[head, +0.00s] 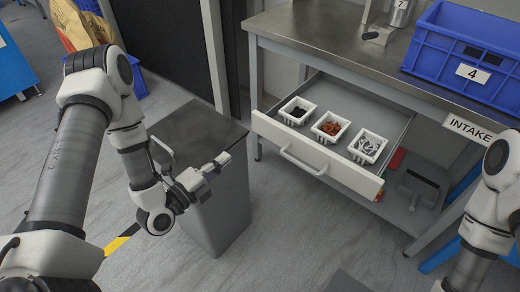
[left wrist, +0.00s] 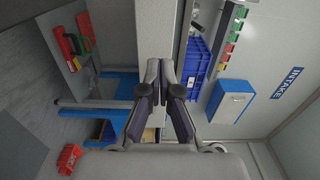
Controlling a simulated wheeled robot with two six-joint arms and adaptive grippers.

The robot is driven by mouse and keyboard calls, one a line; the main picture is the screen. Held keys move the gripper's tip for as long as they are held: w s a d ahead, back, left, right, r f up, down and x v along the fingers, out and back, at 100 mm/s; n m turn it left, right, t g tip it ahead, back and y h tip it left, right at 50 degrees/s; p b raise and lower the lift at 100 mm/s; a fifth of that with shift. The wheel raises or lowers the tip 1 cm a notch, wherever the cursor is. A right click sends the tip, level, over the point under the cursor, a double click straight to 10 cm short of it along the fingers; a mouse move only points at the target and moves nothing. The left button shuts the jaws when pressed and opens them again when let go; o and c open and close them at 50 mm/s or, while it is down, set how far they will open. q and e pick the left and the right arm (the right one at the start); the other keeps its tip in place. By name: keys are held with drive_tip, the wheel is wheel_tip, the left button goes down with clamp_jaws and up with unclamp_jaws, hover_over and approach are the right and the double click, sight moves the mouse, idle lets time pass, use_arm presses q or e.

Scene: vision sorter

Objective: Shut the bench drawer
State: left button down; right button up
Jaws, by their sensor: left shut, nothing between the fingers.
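The bench drawer (head: 345,177) stands pulled out under the steel worktop in the head view. Its pale front panel has a bar handle (head: 303,162), and three small white trays sit inside with dark, orange-brown and light parts. My left gripper (head: 217,164) is shut and empty, left of the drawer front and apart from it. Its closed fingers (left wrist: 159,72) also show in the left wrist view, where I cannot make out the drawer. My right arm shows at the right edge of the head view, but its gripper is out of frame.
A grey bin with a dark top (head: 205,125) stands below my left gripper, left of the drawer. The bench (head: 330,40) carries a blue crate (head: 465,50) marked 4. A dark dustpan (head: 420,187) lies on the lower shelf. Clear floor lies before the drawer.

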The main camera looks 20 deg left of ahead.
sight(265, 126)
use_arm(q)
drive_tip(key=b+x, duration=0.1)
drive_tip(key=x, duration=1.3)
drive_tip(key=shift+d+r, duration=0.15)
use_arm(e)
drive_tip(key=shift+w+d+f, duration=0.1)
drive_tip(key=shift+d+f, duration=0.1)
drive_tip(key=shift+f, duration=0.45)
